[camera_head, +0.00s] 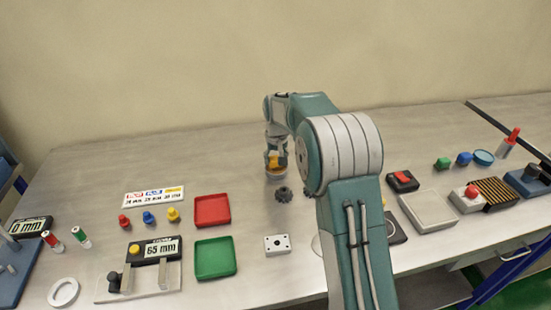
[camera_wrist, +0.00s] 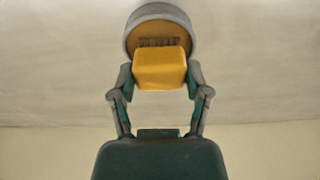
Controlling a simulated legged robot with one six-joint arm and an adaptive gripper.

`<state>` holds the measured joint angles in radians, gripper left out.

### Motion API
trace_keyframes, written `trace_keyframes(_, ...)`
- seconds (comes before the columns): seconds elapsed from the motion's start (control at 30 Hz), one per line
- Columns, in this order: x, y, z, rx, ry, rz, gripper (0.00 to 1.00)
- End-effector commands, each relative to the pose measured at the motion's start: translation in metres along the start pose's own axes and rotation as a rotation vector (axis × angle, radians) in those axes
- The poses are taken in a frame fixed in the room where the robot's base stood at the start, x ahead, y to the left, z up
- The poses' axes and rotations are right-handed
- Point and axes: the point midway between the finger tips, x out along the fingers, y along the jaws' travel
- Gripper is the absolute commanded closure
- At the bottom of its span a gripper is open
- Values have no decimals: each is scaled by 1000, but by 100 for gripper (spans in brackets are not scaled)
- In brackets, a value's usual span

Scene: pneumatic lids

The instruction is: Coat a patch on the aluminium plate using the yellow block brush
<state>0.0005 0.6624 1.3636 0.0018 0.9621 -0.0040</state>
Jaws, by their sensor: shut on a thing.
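My gripper (camera_head: 277,158) is shut on the yellow block brush (camera_head: 281,162) toward the back middle of the bench. In the wrist view, the fingers of my gripper (camera_wrist: 160,78) hold the yellow block (camera_wrist: 160,70) from both sides. Its dark bristles point into a round, grey-rimmed dish (camera_wrist: 130,35) with an orange-brown inside. The dish also shows under my gripper in the head view (camera_head: 275,176). I cannot tell whether the bristles touch its contents. A flat pale grey plate (camera_head: 428,210), probably the aluminium plate, lies right of my arm, bare on top.
Dark gears (camera_head: 284,194) lie just in front of the dish. Red (camera_head: 212,210) and green trays (camera_head: 216,258) and coloured knobs stand left. A red-buttoned black box (camera_head: 402,181) and a ribbed block (camera_head: 494,193) flank the plate. My arm hides part of the bench. The back left is clear.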

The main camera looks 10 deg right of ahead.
Motion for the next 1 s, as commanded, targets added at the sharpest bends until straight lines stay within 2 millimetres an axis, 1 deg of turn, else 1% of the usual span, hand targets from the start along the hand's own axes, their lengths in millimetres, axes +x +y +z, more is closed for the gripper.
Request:
trace_keyframes(0.53, 1, 0, 0, 0, -3, 0, 76)
trace_keyframes(1.0, -31, 0, -5, 0, 1, 0, 76)
